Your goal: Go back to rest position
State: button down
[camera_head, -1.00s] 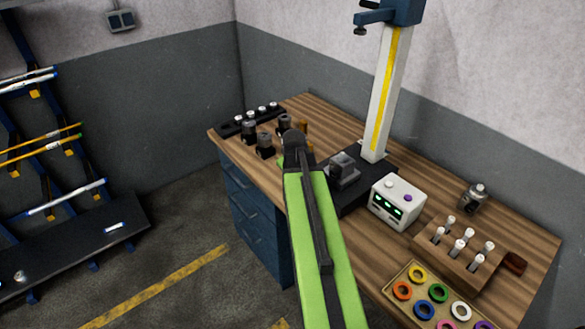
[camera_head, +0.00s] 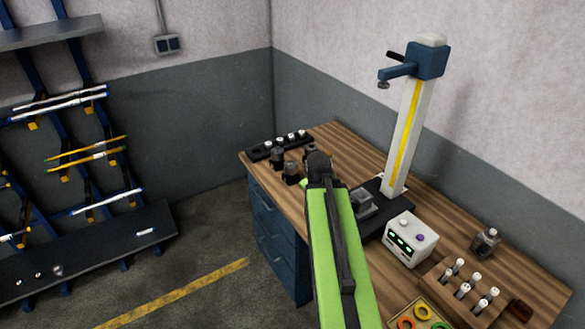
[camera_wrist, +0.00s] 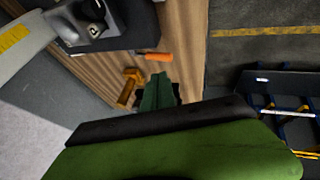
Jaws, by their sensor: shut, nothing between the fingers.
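My gripper (camera_wrist: 158,91) shows in the wrist view as dark green fingers, closed together with nothing between them. It is over the bench's edge side, close to an orange-brown block-like piece (camera_wrist: 130,88) and an orange-handled tool (camera_wrist: 158,57). Whether it touches either cannot be told. In the head view my green arm reaches forward over the wooden bench (camera_head: 345,150) and mostly hides the gripper.
A tall stand (camera_head: 405,130) with a dark base rises behind my arm. A white box with a green display (camera_head: 410,240), a wooden rack of small tools (camera_head: 465,290) and coloured rings (camera_head: 422,312) sit to the right. Dark holders (camera_head: 277,157) stand left. Floor (camera_head: 210,255) is open left of the bench.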

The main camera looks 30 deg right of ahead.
jog(key=shift+w+f, duration=0.1)
jog(key=w+a+f+n+y+b, duration=0.1)
jog(key=w+a+f+n+b, duration=0.2)
jog(key=a, duration=0.8)
jog(key=w+a+f+y+b, duration=0.1)
jog(key=w+a+f+b, duration=0.25)
jog(key=a, duration=0.75)
jog(key=s+a+f+m+g+y+b, duration=0.1)
jog(key=s+a+f+m+g, duration=0.2)
jog(key=s+a, duration=0.6)
jog(key=a+f+g, duration=0.1)
jog(key=a, duration=0.2)
jog(key=shift+s+f+g+y, duration=0.25)
jog(key=shift+g+y, duration=0.15)
jog(key=shift+d, duration=0.1)
